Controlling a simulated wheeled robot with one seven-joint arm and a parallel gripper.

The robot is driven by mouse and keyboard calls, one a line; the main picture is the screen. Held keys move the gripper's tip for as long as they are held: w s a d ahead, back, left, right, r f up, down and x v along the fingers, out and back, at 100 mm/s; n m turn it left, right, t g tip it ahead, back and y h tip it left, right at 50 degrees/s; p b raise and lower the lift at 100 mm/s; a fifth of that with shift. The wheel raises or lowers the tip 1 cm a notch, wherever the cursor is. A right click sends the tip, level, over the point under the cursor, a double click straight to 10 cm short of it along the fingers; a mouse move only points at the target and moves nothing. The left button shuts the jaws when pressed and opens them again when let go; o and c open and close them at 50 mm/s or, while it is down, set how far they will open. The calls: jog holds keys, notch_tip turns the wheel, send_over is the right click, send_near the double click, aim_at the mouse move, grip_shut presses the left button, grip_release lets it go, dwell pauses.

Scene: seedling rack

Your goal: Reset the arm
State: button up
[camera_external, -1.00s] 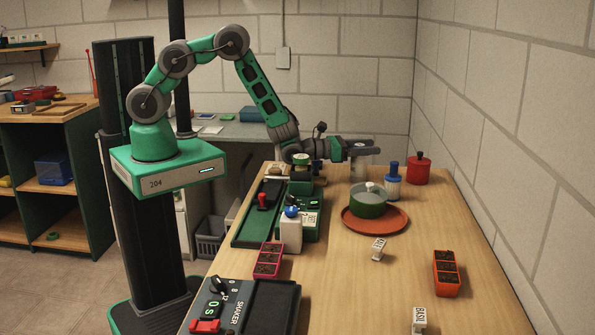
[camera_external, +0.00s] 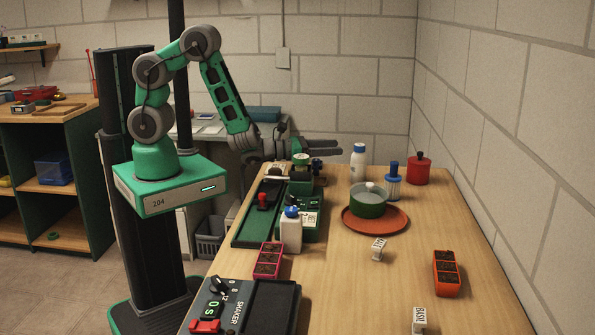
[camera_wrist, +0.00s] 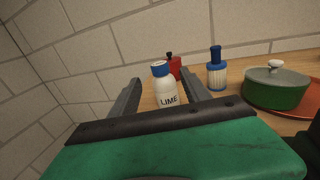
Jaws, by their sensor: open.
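My gripper (camera_external: 328,145) is open and empty at the far end of the table, level above the surface, with its fingers pointing right. In the wrist view my gripper (camera_wrist: 158,94) has its two fingers spread wide. A white bottle with a blue cap (camera_external: 358,162) stands upright on the table, a short way beyond the fingertips. In the wrist view the same bottle, labelled LIME (camera_wrist: 166,90), shows between the fingers in the picture, its lower end hidden by my gripper body.
A blue-topped jar (camera_external: 393,182), a red canister (camera_external: 419,171) and a green lidded pot (camera_external: 369,205) on an orange saucer (camera_external: 400,221) stand to the right. A block wall bounds the right.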

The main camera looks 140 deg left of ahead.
jog(key=w+d+r+n+h+p, duration=0.6)
jog(key=w+d+r+n, duration=0.6)
jog(key=d+n, duration=0.3)
jog(key=d+r+n+g+h+p, duration=0.1)
jog(key=d+r+n+h+p, duration=0.3)
jog(key=d, duration=1)
jog(key=s+d+r+n+g+h, duration=0.1)
jog(key=s+d+r+n+h, duration=0.1)
jog(key=s+d, duration=0.3)
jog(key=s+d+r+n+g+h+p, duration=0.1)
jog(key=s+d+r+n+h, duration=0.1)
jog(key=d, duration=0.9)
jog(key=s+r+h, duration=0.1)
jog(key=s, duration=0.1)
jog(key=shift+s+r+n+g, duration=0.2)
jog(key=shift+s+n+g, duration=0.1)
jog(key=shift+s+n, duration=0.1)
